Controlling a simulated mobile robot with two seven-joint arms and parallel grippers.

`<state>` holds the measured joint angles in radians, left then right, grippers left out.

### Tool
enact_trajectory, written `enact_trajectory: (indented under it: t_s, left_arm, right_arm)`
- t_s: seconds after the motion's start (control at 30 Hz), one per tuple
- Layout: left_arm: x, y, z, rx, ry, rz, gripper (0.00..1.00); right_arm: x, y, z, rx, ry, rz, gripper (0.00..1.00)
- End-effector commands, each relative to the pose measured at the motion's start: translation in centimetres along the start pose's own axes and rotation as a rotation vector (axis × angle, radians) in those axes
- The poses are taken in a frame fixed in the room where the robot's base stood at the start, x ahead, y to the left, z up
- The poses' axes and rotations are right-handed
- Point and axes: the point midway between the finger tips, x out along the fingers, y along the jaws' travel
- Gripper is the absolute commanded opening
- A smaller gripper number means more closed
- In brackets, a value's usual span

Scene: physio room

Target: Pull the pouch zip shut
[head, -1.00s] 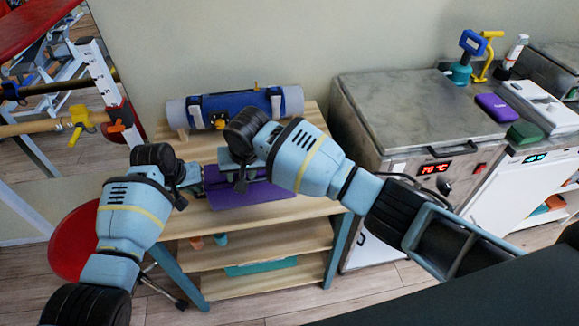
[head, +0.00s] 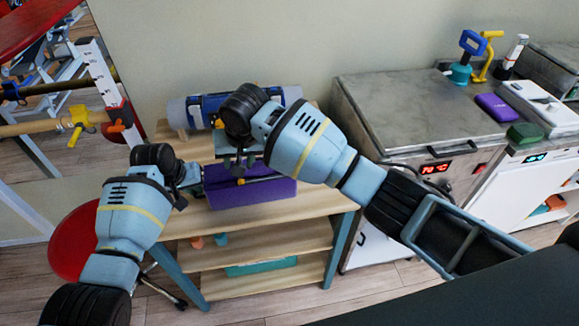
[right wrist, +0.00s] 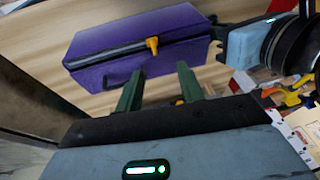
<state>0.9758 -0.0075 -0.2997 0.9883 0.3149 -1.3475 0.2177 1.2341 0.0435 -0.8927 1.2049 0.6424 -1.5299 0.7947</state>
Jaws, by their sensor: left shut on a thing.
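The purple pouch (head: 250,194) lies on the top board of a wooden shelf unit. It also shows in the right wrist view (right wrist: 115,68), with a dark zip line along it and an orange pull tab (right wrist: 152,43) near the middle of that line. My left gripper (head: 199,181) is shut on the pouch's left end; in the right wrist view it shows at the right end. My right gripper (right wrist: 160,80) is open and empty, its two fingers apart, close to the pouch's near side. In the head view the right hand covers part of the pouch's top.
A blue and grey roll (head: 208,108) lies behind the pouch on the shelf unit (head: 180,221). To the right stands a metal-topped heater cabinet (head: 400,105). A red round seat (head: 72,243) is at the left. The board in front of the pouch is clear.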

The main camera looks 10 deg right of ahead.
Motion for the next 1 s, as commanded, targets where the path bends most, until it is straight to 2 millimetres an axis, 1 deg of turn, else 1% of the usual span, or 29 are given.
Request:
enact_trajectory:
  t_s: [0.03, 0.4, 0.73, 0.77, 0.9, 1.0]
  left_arm:
    - [0.2, -0.3, 0.2, -0.001, -0.006, -0.005, 0.00]
    - [0.2, -0.3, 0.2, -0.001, -0.006, -0.005, 0.00]
    - [0.2, -0.3, 0.2, -0.001, -0.005, -0.005, 0.00]
    - [0.2, -0.3, 0.2, -0.001, -0.005, -0.005, 0.12]
    - [0.2, -0.2, 0.2, -0.001, -0.004, -0.004, 0.30]
    - [0.1, -0.2, 0.1, 0.000, -0.003, -0.003, 0.31]
  right_arm:
    - [-0.3, -0.1, -0.1, 0.000, 0.000, -0.001, 0.38]
    - [-2.6, -0.4, -0.8, 0.000, 0.000, -0.001, 0.38]
    - [-2.9, -0.5, -0.9, 0.000, -0.001, 0.000, 0.38]
    - [-2.9, -0.5, -0.9, 0.000, -0.001, 0.000, 0.38]
    - [-2.9, -0.5, -0.9, 0.000, -0.001, 0.000, 0.38]
    - [-2.9, -0.5, -0.9, 0.000, -0.001, 0.000, 0.38]
